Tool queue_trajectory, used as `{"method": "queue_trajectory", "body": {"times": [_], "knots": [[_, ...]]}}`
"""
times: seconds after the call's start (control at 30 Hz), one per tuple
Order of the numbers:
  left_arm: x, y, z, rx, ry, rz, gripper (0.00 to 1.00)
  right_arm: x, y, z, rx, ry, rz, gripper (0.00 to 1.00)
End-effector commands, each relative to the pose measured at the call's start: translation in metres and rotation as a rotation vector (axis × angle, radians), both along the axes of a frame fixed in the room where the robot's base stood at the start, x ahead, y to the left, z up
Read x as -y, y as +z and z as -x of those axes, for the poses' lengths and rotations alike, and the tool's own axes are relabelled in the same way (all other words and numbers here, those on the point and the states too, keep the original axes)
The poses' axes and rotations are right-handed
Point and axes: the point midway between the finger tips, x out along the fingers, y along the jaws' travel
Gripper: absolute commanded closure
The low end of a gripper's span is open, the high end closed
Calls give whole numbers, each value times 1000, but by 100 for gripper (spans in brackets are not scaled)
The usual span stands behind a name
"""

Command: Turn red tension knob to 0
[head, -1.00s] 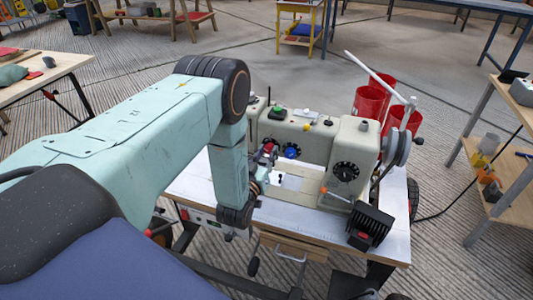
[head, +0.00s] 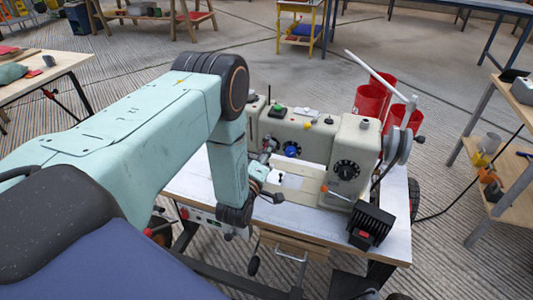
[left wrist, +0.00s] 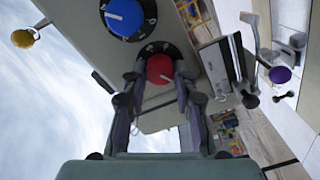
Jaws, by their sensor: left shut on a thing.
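The red tension knob (left wrist: 160,69) is on the sewing machine's pale body, on a black dial with small white marks. A short pale mark shows near its lower edge; I cannot read the number it meets. My left gripper (left wrist: 158,80) has its two fingers on either side of the red knob, shut on it. In the head view my left gripper (head: 266,165) is at the left end of the sewing machine (head: 310,135), and I cannot make out the red knob there. My right gripper is not in view.
A blue knob (left wrist: 124,17) is close beside the red one; it also shows in the head view (head: 291,152). A black dial (head: 347,170) is farther right. The machine stands on a white-topped table (head: 335,225). Red buckets (head: 370,100) stand behind it.

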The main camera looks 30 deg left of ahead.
Motion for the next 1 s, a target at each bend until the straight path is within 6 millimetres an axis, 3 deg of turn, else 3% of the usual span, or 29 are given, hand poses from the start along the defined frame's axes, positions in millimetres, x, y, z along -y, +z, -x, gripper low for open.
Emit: {"method": "queue_trajectory", "body": {"times": [0.4,1.0], "knots": [[0,-1,1,45,-1,200,100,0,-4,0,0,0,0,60],[0,-1,1,53,-1,234,100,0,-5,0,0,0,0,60]]}}
